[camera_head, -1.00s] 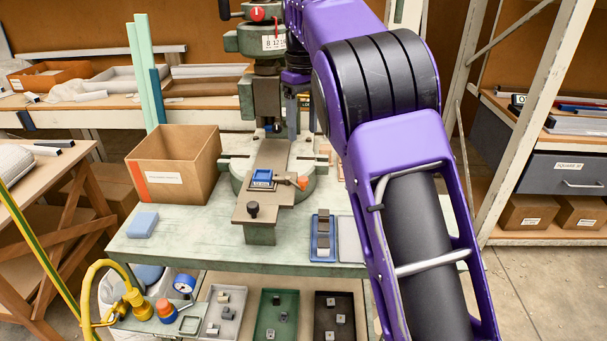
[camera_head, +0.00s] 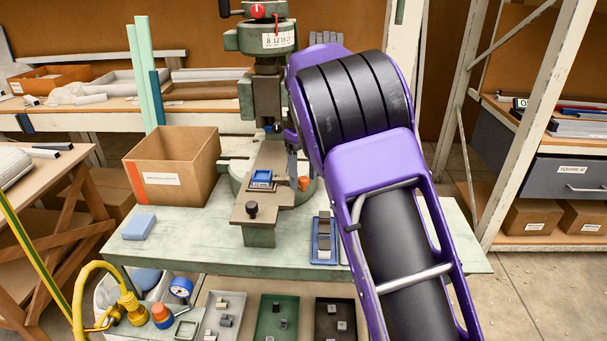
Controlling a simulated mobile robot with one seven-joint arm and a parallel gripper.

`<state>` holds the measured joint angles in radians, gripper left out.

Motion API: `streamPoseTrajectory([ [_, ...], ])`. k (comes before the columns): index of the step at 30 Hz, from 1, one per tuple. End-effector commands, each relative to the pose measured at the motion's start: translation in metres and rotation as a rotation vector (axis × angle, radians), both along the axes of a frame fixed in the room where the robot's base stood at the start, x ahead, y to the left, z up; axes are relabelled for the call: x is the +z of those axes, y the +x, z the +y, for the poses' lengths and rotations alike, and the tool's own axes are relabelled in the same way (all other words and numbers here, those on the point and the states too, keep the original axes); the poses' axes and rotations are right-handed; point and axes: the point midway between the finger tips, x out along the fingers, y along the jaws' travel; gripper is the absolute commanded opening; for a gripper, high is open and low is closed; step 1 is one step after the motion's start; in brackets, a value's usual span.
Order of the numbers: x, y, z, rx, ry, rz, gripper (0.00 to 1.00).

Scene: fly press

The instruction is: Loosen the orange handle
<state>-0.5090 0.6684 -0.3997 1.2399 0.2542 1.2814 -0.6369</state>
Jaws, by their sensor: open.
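The orange handle (camera_head: 304,184) sits at the right side of the fly press bed, just right of the blue fixture (camera_head: 262,178). My gripper (camera_head: 292,172) points down directly beside and above the handle, with its grey fingers partly hidden by the purple arm. It is open. The fingers overlap the handle's left part in the picture; I cannot tell whether they touch it. The green fly press (camera_head: 266,40) stands behind, with its ram above the bed.
A cardboard box (camera_head: 172,170) stands left of the press on the green table (camera_head: 190,235). A blue block (camera_head: 139,226) lies at the left front. A blue tray (camera_head: 323,240) lies at the right front.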

Motion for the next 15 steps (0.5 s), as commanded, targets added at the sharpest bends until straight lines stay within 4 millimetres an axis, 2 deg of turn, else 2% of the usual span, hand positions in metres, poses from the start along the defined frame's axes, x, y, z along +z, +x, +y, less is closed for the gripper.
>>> streamPoseTrajectory([
  [2, 0.0001, 0.0, 0.0, 0.0, 0.0, 0.0, 0.6],
  [12, 0.0003, 0.0001, 0.0001, 0.0, 0.0, 0.0, 0.0],
  [15, 0.0004, 0.0, 0.0001, 0.0, 0.0, 0.0, 0.0],
])
